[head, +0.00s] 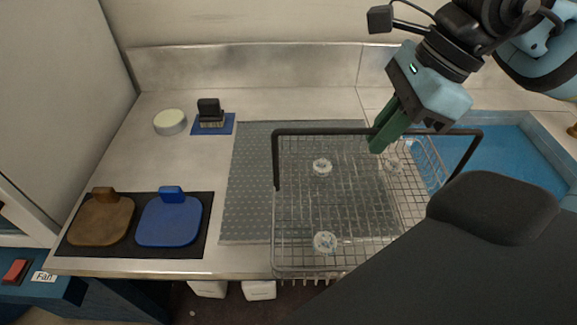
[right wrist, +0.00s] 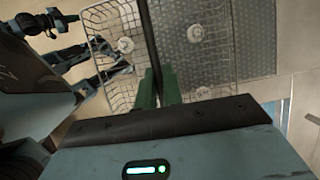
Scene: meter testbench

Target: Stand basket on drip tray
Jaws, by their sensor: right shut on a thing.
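The wire basket (head: 293,257) has a tall black handle (head: 325,131) and holds several small clear round pieces, one of them near its front (head: 325,241). My right gripper (head: 383,130) is shut on the handle's top bar, and its green fingers also show on the dark bar in the right wrist view (right wrist: 158,92). The drip tray appears to be the grey dotted panel (head: 250,180) flat on the counter. The basket overlaps its right part in the head view and reaches right beyond it. I cannot tell whether the basket touches it.
A blue sink basin (head: 515,160) lies right of the basket. A black mat (head: 188,250) with brown and blue paddles (head: 168,222) is at front left. A brush (head: 210,112) and a round pale tin (head: 170,122) stand at back left. The counter's left middle is clear.

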